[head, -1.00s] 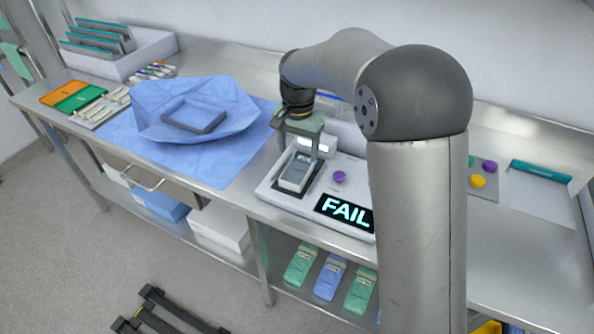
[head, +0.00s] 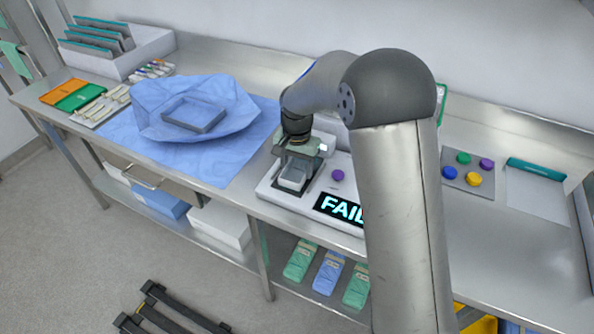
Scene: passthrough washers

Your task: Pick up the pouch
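A small grey-white pouch (head: 293,177) lies in the dark recess of a white tester (head: 267,192) on the bench. The tester's display (head: 338,207) reads "FAIL", its right end hidden by my arm. My gripper (head: 297,168) points down right over the pouch and hides its upper part. Its fingers are small and partly lost against the pouch and the recess, so I cannot tell whether they touch it or how far apart they are. More packets, green (head: 300,261) and blue (head: 329,272), rest on the shelf below the bench.
A blue wrap (head: 240,118) with a grey tray (head: 193,116) lies left of the tester. A purple button (head: 337,175) sits on the tester close to my gripper. A panel with coloured buttons (head: 467,184) and a clipboard (head: 538,190) are at the right.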

